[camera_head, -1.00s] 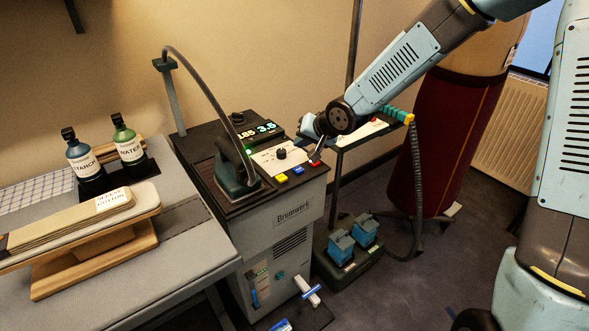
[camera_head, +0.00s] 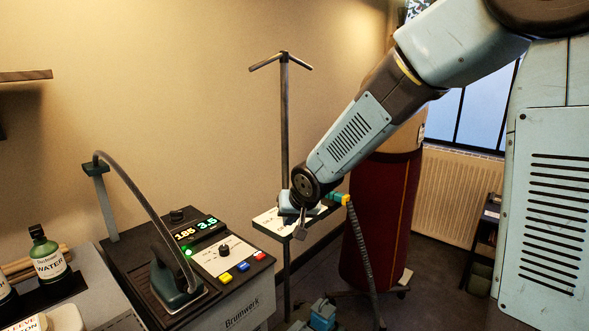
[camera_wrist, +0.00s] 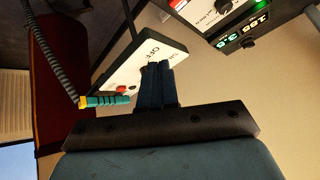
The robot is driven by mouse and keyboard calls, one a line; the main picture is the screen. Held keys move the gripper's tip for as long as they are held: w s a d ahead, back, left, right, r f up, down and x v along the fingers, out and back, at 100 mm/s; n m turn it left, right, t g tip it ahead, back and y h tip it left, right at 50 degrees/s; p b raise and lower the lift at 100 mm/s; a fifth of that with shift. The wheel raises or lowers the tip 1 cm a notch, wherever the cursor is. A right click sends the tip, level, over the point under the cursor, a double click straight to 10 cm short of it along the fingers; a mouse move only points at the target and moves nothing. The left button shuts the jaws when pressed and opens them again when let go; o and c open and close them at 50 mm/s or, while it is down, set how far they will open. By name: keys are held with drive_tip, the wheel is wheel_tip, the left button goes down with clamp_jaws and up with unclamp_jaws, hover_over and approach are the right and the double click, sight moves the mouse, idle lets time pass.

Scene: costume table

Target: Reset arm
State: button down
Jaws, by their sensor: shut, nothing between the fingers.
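My gripper (camera_head: 301,232) is shut and empty. In the head view it hangs at the end of my arm in front of the small stand with a white-topped panel (camera_head: 268,222), to the right of the ironing station (camera_head: 215,262). In the wrist view my shut fingers (camera_wrist: 157,70) point toward the white panel (camera_wrist: 128,72), overlapping it in the picture. I cannot tell whether they touch it.
An iron (camera_head: 172,278) rests on the station, with a hose on a post above it. A dark red dress form (camera_head: 380,215) stands behind my arm. A water bottle (camera_head: 47,256) stands at left.

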drive_tip(key=s+d+r+h, duration=0.35)
drive_tip(key=d+r, duration=0.25)
drive_tip(key=d, duration=0.5)
drive_tip(key=s+d+r+m, duration=0.1)
drive_tip(key=s+d+r, duration=0.3)
drive_tip(key=s+d, duration=0.3)
drive_tip(key=s+d+r+m+g, duration=0.1)
drive_tip(key=s+d+r, duration=0.2)
drive_tip(key=s+d, duration=0.4)
drive_tip(key=s, duration=0.7)
drive_tip(key=shift+r, duration=0.35)
